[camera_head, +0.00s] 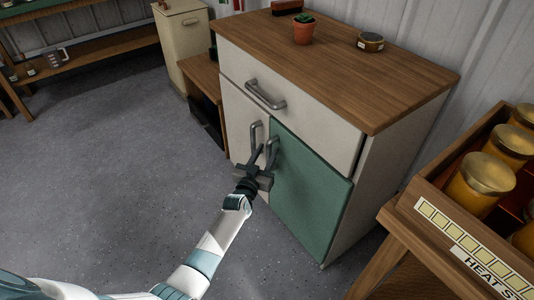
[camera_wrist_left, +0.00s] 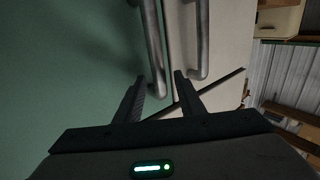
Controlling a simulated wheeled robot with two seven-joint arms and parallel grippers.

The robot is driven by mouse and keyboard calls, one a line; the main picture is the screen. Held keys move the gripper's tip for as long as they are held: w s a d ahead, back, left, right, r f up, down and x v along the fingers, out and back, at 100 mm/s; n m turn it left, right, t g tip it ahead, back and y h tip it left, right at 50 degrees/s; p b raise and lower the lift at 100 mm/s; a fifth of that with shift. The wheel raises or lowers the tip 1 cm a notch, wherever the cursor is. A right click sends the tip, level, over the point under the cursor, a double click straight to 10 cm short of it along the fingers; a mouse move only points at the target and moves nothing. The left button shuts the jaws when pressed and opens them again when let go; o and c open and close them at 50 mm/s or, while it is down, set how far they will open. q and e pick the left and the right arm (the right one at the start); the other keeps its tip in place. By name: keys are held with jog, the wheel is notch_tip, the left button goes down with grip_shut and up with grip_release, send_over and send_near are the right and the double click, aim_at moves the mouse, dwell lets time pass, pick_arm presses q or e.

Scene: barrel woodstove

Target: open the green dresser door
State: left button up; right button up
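The green dresser door (camera_head: 308,193) is the right one of two lower doors and looks shut. It fills the left of the left wrist view (camera_wrist_left: 65,65). Its grey bar handle (camera_head: 272,147) is upright near the door's left edge. My left gripper (camera_head: 263,158) is at this handle, with its fingers apart. In the left wrist view, the lower end of the green door's handle (camera_wrist_left: 153,45) shows between the open fingertips (camera_wrist_left: 159,77); contact cannot be told. The white door's handle (camera_wrist_left: 203,40) is just right of the right finger. My right gripper is not in view.
The white door (camera_head: 238,118) stands left of the green door, and a white drawer (camera_head: 300,110) is above both. A potted plant (camera_head: 303,32) and a jar (camera_head: 370,42) stand on the wooden top. A crate of jars (camera_head: 440,190) is at right. Grey floor (camera_head: 120,170) is clear at left.

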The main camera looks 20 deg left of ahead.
pick_arm(q)
jog(key=shift+w, duration=0.25)
jog(key=shift+c, duration=0.4)
grip_shut()
jog(key=shift+r, duration=0.1)
